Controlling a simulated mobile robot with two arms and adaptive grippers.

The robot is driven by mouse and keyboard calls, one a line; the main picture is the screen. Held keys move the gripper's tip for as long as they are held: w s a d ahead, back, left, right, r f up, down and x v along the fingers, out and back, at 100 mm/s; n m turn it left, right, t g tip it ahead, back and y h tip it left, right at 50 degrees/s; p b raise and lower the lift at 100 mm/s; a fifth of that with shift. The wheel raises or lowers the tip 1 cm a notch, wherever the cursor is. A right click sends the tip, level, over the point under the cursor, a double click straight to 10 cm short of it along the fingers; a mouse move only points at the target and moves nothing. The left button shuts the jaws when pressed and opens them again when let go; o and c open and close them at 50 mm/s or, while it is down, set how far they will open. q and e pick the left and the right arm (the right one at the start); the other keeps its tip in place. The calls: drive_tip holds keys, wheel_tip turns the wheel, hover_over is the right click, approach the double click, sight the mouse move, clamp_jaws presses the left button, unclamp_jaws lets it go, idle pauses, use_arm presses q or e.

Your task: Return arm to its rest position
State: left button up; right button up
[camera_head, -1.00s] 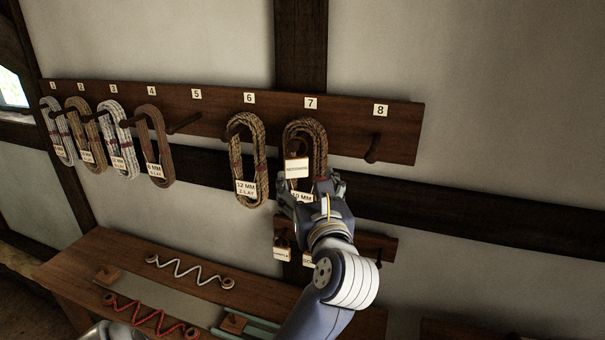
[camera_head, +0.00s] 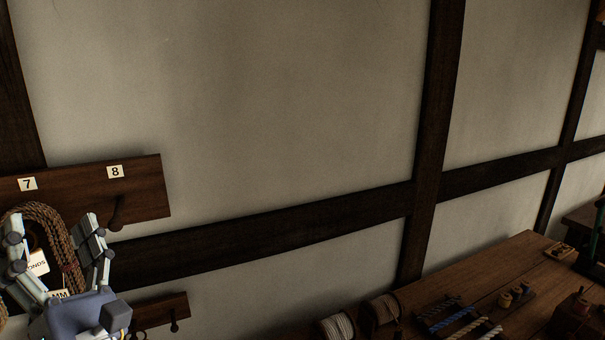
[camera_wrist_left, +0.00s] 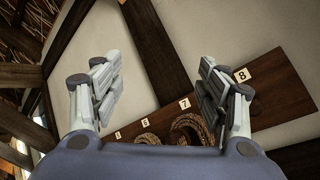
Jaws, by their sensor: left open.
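My left gripper (camera_head: 55,255) is at the lower left of the head view, with its fingers spread and nothing between them. In the left wrist view the same gripper (camera_wrist_left: 165,90) is open and empty. A brown rope coil (camera_head: 66,246) hangs on the peg board (camera_head: 142,190) under number 7, behind the gripper in the head view. Its labels are partly covered by the fingers. The board also shows in the left wrist view (camera_wrist_left: 275,90), beyond the fingers. The right gripper is not in view.
The peg (camera_head: 117,212) under number 8 is empty. A lower rail (camera_head: 165,308) has a small peg. At the lower right, a workbench (camera_head: 500,265) carries rope pieces and spools (camera_head: 338,326). The plaster wall (camera_head: 230,100) between dark beams is bare.

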use_arm(q)
drive_tip(key=w+d+f+m+t+h, duration=0.1)
drive_tip(key=d+f+m+t+h, duration=0.2)
drive_tip(key=d+m+h, duration=0.75)
drive_tip(key=w+d+f+m+t+h, duration=0.1)
drive_tip(key=d+f+m+t+h, duration=0.35)
drive_tip(key=m+h, duration=1.1)
drive_tip(key=d+f+m+g+h, duration=0.2)
drive_tip(key=d+f+m+g, duration=0.5)
drive_tip(key=f+m+g, duration=0.15)
drive_tip(key=s+f+m+g+y, duration=0.35)
drive_tip(key=f+g, duration=0.25)
drive_tip(key=f, duration=1)
drive_tip(key=s+a+f+m+g+y, duration=0.2)
drive_tip(key=s+a+f+g+y, duration=0.55)
drive_tip(key=s+f, duration=0.8)
wheel_tip(320, 180, down, 33)
drive_tip(key=a+g+h+b, duration=0.1)
drive_tip(key=a+g+b, duration=0.15)
drive_tip(key=b, duration=0.45)
drive_tip(key=s+a+f+b, duration=0.1)
drive_tip(key=s+f+b, duration=0.2)
drive_tip(key=s+f, duration=0.6)
drive_tip(key=s+a+f+g+b, duration=0.1)
drive_tip(key=s+f+b, duration=0.3)
drive_tip(key=s+f, duration=0.5)
wheel_tip(320, 180, down, 6)
drive_tip(key=shift+a+r, duration=0.1)
drive_tip(key=shift+a, duration=0.5)
